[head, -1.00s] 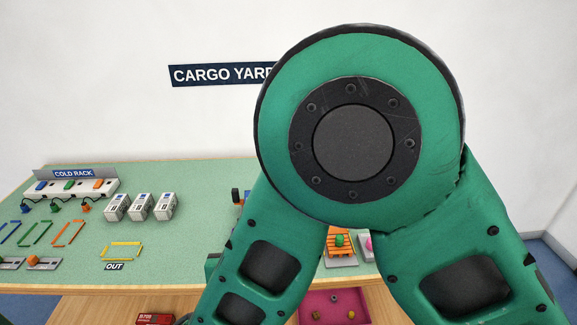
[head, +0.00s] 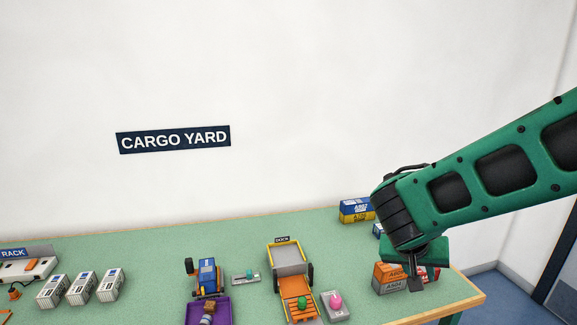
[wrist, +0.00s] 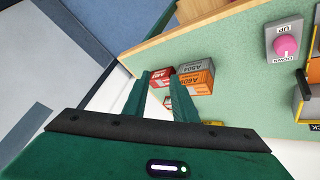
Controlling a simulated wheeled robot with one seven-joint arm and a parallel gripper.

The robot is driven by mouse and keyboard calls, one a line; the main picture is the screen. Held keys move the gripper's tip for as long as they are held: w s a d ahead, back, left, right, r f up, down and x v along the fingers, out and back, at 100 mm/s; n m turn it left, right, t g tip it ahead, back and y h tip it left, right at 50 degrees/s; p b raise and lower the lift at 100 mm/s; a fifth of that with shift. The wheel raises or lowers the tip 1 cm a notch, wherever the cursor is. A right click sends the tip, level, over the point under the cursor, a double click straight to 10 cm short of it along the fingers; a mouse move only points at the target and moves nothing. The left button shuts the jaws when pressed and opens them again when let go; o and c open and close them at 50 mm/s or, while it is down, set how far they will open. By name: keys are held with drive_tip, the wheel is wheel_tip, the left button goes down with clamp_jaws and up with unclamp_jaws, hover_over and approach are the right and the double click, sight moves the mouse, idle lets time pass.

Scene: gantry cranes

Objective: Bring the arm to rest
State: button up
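My gripper (head: 416,284) hangs from the green arm at the right of the head view, over the table's right end. In the wrist view my gripper (wrist: 157,80) has its two green fingers apart, with nothing held between them. Orange and grey containers (head: 388,277) sit on the table just left of the fingers in the head view. They also show beyond the fingertips in the wrist view (wrist: 197,75). A red container (wrist: 160,78) shows past the gap between the fingers. I cannot tell whether the fingers touch any container.
A blue and yellow container stack (head: 356,210) stands behind the wrist. A yellow dock trailer (head: 287,262), a pink knob unit (head: 336,304), a blue and orange vehicle (head: 207,276) and white containers (head: 81,288) stand further left. The table's right edge (head: 470,285) is close to my gripper.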

drive_tip(key=s+d+r+m+g+y, duration=0.1)
drive_tip(key=s+d+r+g+y, duration=0.2)
drive_tip(key=s+d, duration=0.85)
drive_tip(key=s+a+g+y, duration=0.1)
drive_tip(key=s+y, duration=0.1)
drive_tip(key=s, duration=1)
drive_tip(key=shift+s+a+y, duration=0.15)
drive_tip(key=shift+s+y, duration=0.25)
